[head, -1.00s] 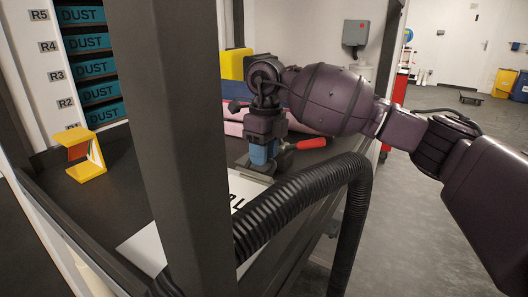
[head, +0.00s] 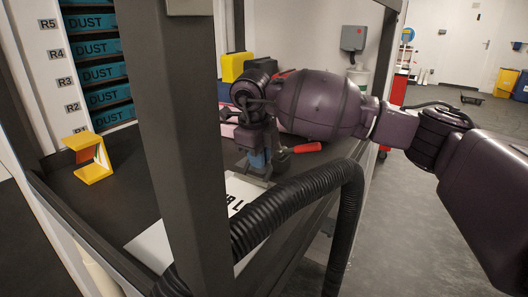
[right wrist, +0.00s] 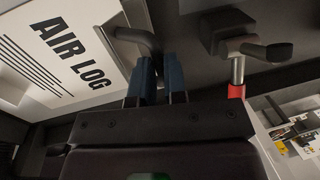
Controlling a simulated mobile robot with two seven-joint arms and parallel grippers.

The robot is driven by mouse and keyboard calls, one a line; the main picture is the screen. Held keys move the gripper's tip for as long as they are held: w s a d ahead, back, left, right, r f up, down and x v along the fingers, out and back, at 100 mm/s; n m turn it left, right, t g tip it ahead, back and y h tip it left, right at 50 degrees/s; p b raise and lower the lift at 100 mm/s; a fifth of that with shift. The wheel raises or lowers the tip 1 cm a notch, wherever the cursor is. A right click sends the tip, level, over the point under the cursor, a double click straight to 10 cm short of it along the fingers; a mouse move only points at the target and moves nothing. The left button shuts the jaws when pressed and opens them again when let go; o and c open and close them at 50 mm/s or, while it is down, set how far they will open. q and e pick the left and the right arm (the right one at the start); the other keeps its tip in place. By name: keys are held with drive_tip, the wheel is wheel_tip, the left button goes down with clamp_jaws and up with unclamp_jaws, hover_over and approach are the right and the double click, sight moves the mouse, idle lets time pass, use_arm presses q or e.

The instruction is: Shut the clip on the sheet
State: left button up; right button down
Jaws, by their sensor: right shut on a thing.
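The white sheet lettered AIR LOG (right wrist: 50,60) lies on the dark bench. It also shows in the head view (head: 238,188), partly hidden behind the post and black hose. The clip (right wrist: 137,41) is a dark grey bent bar at the sheet's edge. Its end runs between the blue fingertips of my right gripper (right wrist: 158,78), which is shut on it. In the head view my right gripper (head: 261,160) points down at the far end of the sheet. Whether the clip is pressed flat on the sheet cannot be told. My left gripper is not in view.
A red-handled clamp (head: 307,147) stands close beside my right gripper. A ribbed black hose (head: 300,192) and a grey post (head: 185,150) stand in front. A yellow stand (head: 92,158) sits on the left; bare bench lies between.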

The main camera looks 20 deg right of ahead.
drive_tip(key=shift+s+a+r+t+h+p, duration=0.5)
drive_tip(key=shift+r+t+h+p, duration=0.1)
drive_tip(key=shift+t+h+p, duration=0.1)
drive_tip(key=shift+s+a+f+t+h+p, duration=0.1)
drive_tip(key=shift+s+a+t+h+p, duration=0.25)
drive_tip(key=shift+t+h+p, duration=0.3)
drive_tip(key=shift+s+a+f+t+h+p, duration=0.35)
drive_tip(key=shift+a+t+h+p, duration=0.25)
drive_tip(key=shift+h, duration=0.35)
drive_tip(key=shift+s+a+f+t+h, duration=0.25)
drive_tip(key=shift+a+f+t+h, duration=0.1)
drive_tip(key=shift+t+h, duration=0.45)
drive_tip(key=shift+s+a+f+t+h+p, duration=0.2)
drive_tip(key=shift+t+h+p, duration=0.1)
drive_tip(key=shift+h, duration=0.1)
drive_tip(key=shift+f, duration=0.15)
drive_tip(key=c, duration=1.2)
unclamp_jaws()
drive_tip(key=shift+o, duration=0.2)
